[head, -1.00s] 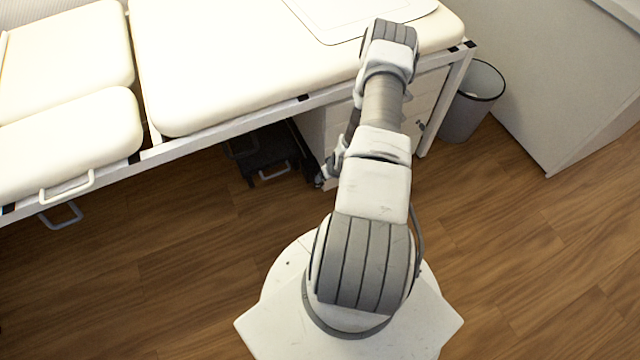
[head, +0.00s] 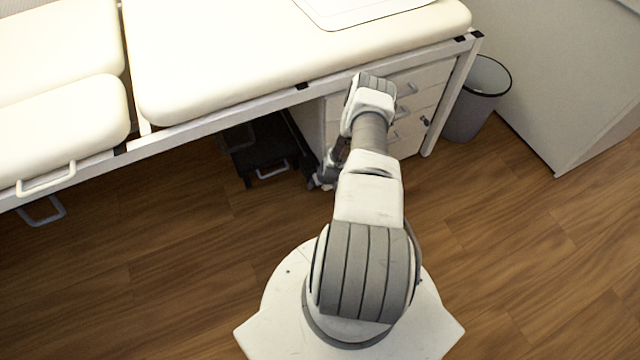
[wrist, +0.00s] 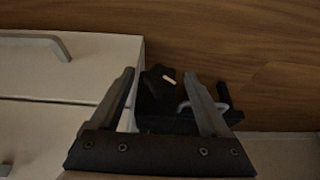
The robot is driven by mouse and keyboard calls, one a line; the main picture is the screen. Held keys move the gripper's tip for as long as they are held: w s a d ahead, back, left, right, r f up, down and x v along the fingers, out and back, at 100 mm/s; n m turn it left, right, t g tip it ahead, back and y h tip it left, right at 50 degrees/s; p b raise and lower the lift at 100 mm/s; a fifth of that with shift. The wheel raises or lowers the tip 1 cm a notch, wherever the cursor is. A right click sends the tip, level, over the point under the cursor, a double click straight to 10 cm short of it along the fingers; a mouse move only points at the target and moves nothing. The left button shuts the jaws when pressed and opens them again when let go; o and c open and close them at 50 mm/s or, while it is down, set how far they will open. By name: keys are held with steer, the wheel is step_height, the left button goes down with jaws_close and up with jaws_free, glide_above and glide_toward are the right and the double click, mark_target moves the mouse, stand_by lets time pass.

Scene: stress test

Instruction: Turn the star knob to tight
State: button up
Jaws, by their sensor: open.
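In the wrist view a black knob-like part (wrist: 152,84) with a short pale mark shows between and beyond the fingers of my gripper (wrist: 162,77). I take it to be the star knob. It is dark, and its lobes and any tight marking cannot be made out. My gripper is open with nothing visibly held. Whether the fingers reach around the knob or stop short of it cannot be told. In the head view my arm covers the area, and the knob cannot be made out there.
A black unit (head: 262,160) with a metal handle sits under the cream padded couch (head: 220,60). A white drawer cabinet (head: 405,130) stands beside it, close to my arm. A grey bin (head: 470,115) is at the right. The wooden floor (head: 150,270) at left is clear.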

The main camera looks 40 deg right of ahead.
jaws_close()
stand_by(0.4)
steer(key=shift+d+y, duration=0.1)
steer(key=shift+y, duration=0.2)
steer(key=shift+d+f+m+t+y, duration=0.1)
steer(key=shift+m+t+y, duration=0.2)
steer(key=shift+y, duration=0.65)
steer(key=shift+d+m+t+y, duration=0.15)
steer(key=shift+t+y, duration=0.15)
steer(key=shift+y, duration=0.6)
steer(key=shift+d+f+m+t+y, duration=0.1)
steer(key=shift+m+t+y, duration=0.2)
steer(key=shift+y, duration=1.05)
jaws_free()
